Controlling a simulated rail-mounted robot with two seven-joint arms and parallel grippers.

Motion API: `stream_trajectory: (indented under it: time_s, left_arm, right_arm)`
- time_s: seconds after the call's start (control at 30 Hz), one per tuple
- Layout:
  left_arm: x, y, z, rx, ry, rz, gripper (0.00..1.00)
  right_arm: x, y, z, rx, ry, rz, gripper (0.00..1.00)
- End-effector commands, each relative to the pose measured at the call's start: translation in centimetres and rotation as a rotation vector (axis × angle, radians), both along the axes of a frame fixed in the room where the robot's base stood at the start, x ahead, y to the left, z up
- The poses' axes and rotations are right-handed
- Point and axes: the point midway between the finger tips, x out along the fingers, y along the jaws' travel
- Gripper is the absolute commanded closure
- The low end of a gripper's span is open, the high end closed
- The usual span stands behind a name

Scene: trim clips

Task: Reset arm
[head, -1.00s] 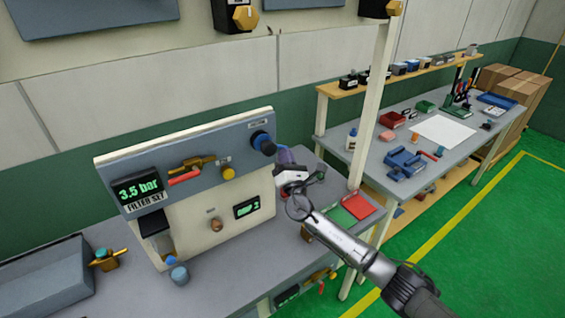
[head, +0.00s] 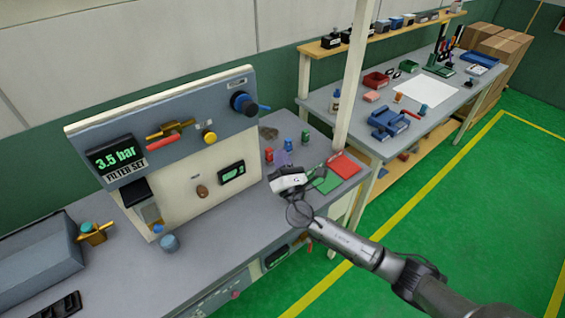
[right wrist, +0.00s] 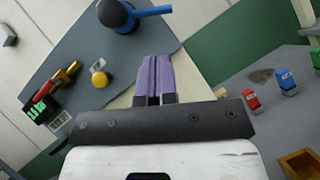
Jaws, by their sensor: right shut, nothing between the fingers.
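My right gripper (head: 284,160) is in front of the right side of the grey and cream pressure panel (head: 215,118), above the bench. In the right wrist view its purple fingers (right wrist: 152,78) are together with nothing between them. They point toward the panel, below the blue knob (right wrist: 118,15), and I see no contact. The blue knob also shows in the head view (head: 243,103). The panel's display (head: 115,157) reads 3.5 bar. My left gripper is not in either view.
Small red and blue items (head: 285,144) stand behind the gripper. A cream post (head: 352,85) rises at the bench's right end. A second bench (head: 440,115) stands beyond.

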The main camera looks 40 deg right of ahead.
Motion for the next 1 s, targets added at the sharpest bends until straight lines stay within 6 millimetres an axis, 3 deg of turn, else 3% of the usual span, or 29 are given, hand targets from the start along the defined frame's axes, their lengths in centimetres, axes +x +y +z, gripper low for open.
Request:
stream_trajectory:
  time_s: [0.4, 0.57, 0.7, 0.83, 0.93, 1.0]
  left_arm:
    - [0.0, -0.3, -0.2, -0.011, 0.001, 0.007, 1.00]
    - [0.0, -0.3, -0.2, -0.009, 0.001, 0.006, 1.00]
    - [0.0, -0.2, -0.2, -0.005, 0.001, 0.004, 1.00]
    - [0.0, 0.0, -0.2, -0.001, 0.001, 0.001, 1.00]
    - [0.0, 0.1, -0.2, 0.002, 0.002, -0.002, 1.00]
    - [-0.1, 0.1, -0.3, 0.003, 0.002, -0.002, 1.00]
  right_arm:
    - [-1.1, 0.4, -0.6, 0.006, -0.004, 0.004, 1.00]
    - [-1.4, -0.2, -0.4, 0.115, -0.059, 0.022, 1.00]
    - [-2.4, -2.8, -1.3, 0.491, -0.164, 0.003, 1.00]
    - [-3.9, -3.7, -1.7, 0.896, -0.258, -0.006, 1.00]
    - [-5.0, -3.0, -2.1, 1.227, -0.305, -0.017, 1.00]
    - [-6.1, -1.4, -3.1, 1.463, -0.301, -0.031, 1.00]
